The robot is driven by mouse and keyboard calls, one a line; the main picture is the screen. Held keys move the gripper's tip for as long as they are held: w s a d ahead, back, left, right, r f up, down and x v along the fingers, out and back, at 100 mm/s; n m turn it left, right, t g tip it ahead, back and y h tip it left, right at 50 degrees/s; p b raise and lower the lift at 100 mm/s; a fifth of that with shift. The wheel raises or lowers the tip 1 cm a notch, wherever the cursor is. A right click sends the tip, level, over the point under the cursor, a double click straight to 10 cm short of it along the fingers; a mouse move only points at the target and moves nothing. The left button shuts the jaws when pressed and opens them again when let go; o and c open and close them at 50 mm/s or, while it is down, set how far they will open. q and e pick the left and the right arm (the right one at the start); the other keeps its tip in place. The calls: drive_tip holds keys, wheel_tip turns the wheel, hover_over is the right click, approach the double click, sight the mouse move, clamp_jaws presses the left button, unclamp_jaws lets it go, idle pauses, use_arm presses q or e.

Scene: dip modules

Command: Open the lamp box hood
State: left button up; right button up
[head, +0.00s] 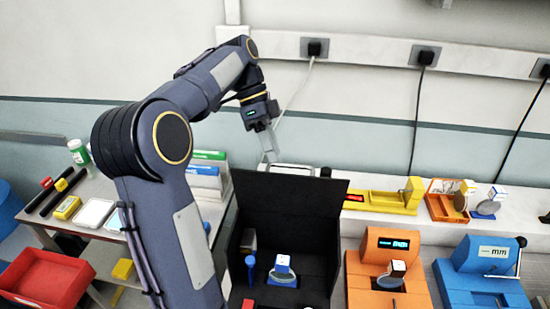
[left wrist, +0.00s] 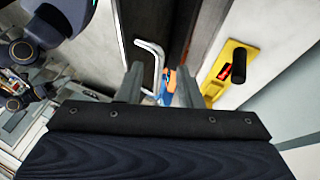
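The black lamp box (head: 247,290) stands at the centre of the head view. Its hood (head: 290,207) is a black panel standing upright at the back, so the inside shows from the front. In the left wrist view a pale bent handle (left wrist: 152,58) lies against a dark panel. My left gripper (head: 268,148) is just above and behind the hood's top edge, pointing down. In the left wrist view its fingers (left wrist: 159,75) are apart, with the handle close to the left fingertip; I cannot tell whether they touch. My right gripper is not in view.
Inside the box are a small blue-and-white device (head: 283,270) and a blue post (head: 250,266). An orange display unit (head: 388,250) and a blue gauge (head: 485,262) stand to the right. A yellow tool (head: 385,200) lies on the ledge behind. A red bin (head: 45,278) is at left.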

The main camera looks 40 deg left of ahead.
use_arm(q)
drive_tip(key=shift+v, duration=2.35)
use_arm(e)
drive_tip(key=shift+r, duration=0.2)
use_arm(q)
drive_tip(key=shift+s, duration=0.1)
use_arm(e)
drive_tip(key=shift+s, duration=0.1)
